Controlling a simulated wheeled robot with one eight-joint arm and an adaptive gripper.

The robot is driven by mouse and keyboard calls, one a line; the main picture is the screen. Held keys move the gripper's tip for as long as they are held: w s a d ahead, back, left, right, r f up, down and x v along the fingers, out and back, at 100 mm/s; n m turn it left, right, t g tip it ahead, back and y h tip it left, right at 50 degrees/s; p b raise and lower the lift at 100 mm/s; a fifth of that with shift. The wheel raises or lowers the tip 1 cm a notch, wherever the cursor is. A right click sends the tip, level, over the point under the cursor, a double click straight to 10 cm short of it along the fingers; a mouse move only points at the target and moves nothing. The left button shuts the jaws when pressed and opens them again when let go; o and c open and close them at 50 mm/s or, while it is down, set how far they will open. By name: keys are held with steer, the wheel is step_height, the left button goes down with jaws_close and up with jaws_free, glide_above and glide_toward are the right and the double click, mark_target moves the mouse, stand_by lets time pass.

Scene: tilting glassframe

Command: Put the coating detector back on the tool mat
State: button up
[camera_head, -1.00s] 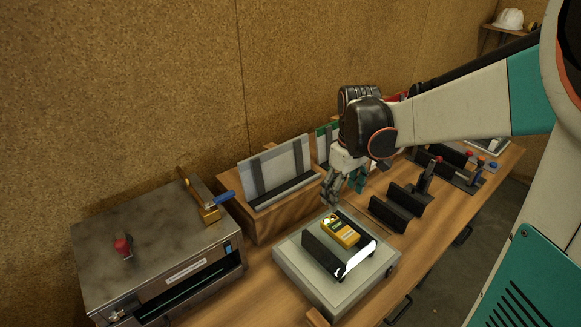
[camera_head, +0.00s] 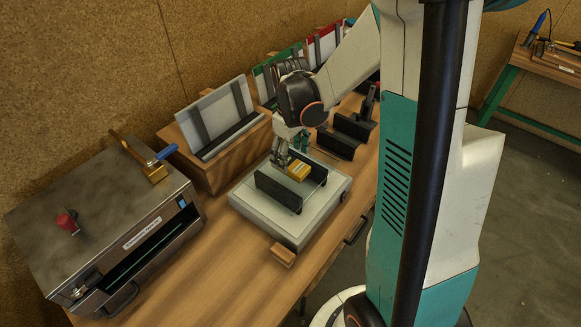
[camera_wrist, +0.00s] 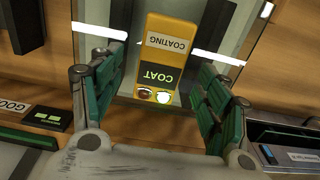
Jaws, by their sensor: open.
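The coating detector (camera_head: 298,171) is a small yellow box. It lies between two black rails on a pale square platform (camera_head: 263,218). In the wrist view the detector (camera_wrist: 170,42) shows its upside-down COATING and COAT labels and two small round lights at its near end. My gripper (camera_head: 291,153) is low over the detector. In the wrist view its teal fingers (camera_wrist: 160,78) are open, one on each side of the detector's near end, with gaps visible. I cannot make out the tool mat for certain.
A metal box (camera_head: 105,225) with a red knob and a blue-handled tool stands at left. A wooden stand (camera_head: 215,160) holds a framed pane behind the platform. Black holders (camera_head: 345,135) stand beyond the platform. A second bench (camera_head: 545,65) with tools is at far right.

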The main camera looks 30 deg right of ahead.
mark_target(290, 162)
step_height(290, 162, down, 4)
steer(key=shift+r+b, duration=0.25)
steer(key=shift+b, duration=0.05)
steer(key=c, duration=1.3)
steer(key=shift+r, duration=0.1)
steer(key=shift+c, duration=0.2)
